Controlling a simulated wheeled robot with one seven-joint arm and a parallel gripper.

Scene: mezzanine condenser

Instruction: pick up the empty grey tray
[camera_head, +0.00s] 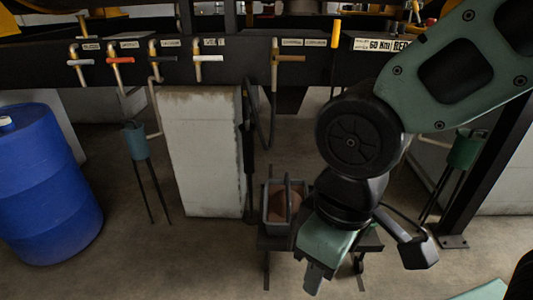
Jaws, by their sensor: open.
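A small grey open-topped container (276,217) with an upright dark handle stands on a low dark stand (272,242) at the lower middle. Something brown (284,203) shows inside it, so it does not look empty. I cannot make out a separate empty grey tray; my arm and hand cover part of the stand. My gripper (316,272) is open and points down, just right of and in front of the container in the picture. Its fingers are partly hidden by the green hand, and I see nothing held. I cannot tell whether it touches the stand.
A blue drum (45,190) stands at the left. A pale concrete block (203,155) stands behind the stand. A dark beam (120,66) with taps and labels crosses above. A dark post (483,165) rises at the right. Floor left of the stand is clear.

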